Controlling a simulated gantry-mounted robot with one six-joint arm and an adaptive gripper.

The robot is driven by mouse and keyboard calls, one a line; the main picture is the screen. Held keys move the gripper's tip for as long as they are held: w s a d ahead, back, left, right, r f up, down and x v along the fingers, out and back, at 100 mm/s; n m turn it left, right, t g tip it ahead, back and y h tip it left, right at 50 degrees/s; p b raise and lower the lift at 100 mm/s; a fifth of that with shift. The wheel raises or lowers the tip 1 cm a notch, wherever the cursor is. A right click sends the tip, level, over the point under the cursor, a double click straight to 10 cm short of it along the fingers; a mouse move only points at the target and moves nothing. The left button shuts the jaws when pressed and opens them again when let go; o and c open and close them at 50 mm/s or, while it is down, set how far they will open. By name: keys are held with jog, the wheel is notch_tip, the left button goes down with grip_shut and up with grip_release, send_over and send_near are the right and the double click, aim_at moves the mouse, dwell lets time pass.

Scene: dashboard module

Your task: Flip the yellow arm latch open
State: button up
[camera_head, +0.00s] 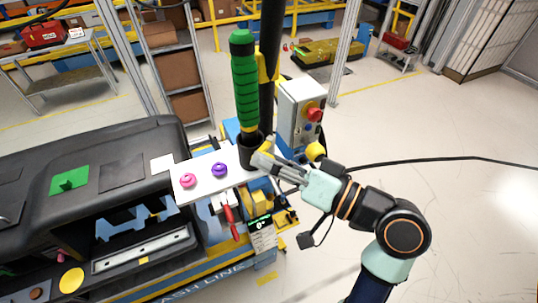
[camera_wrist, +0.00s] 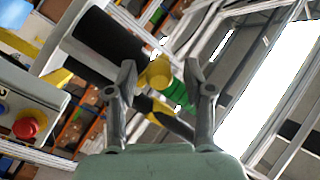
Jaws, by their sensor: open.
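My gripper (camera_head: 274,165) reaches in from the right beside the black cup that holds the upright green-handled tool. It also shows in the wrist view (camera_wrist: 159,76), with its two fingers spread apart. A rounded yellow part (camera_wrist: 155,74) appears between the fingertips there, with green and more yellow behind it. I cannot tell whether either finger touches it. In the head view a yellow piece (camera_head: 263,146) lies at the fingertips by the cup, partly hidden by them. I cannot tell for certain which yellow piece is the arm latch, or its angle.
The green-handled tool (camera_head: 245,85) stands next to a black pole. A grey control box (camera_head: 301,108) with a red button is close behind my gripper. A white panel (camera_head: 205,176) with pink and purple knobs lies left, beside the black dashboard (camera_head: 100,150). Open floor lies right.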

jog(key=shift+w+a, duration=0.3)
jog(key=shift+a, duration=0.1)
jog(key=shift+d, duration=0.1)
grip_shut()
jog(key=shift+s+r, duration=0.1)
